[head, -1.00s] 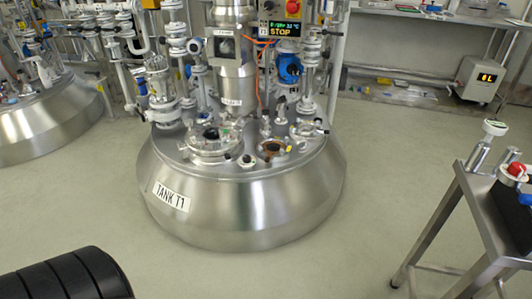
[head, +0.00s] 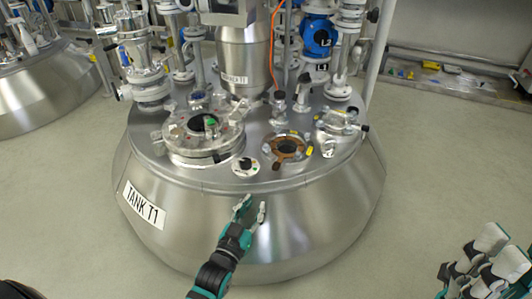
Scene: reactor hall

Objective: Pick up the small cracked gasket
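A brown ring (head: 272,150), which looks like the gasket, lies in the round opening of a small port on top of the steel tank T1 (head: 290,225). A crack cannot be made out at this size. A small pale disc (head: 246,167) with dark spots lies to its left on the tank lid. My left gripper (head: 252,208) is in front of the tank's sloping shoulder, below and left of the ring in the picture. Its fingers are apart with nothing between them. My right gripper (head: 488,258) is at the lower right, partly cut off, away from the tank; its finger opening is unclear.
A larger flanged port (head: 203,135) stands left of the ring and a clear-topped fitting (head: 338,122) to its right. A yellow piece (head: 310,150) is close beside the ring. Pipes and a blue unit (head: 319,37) rise behind. The floor (head: 430,170) at right is clear.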

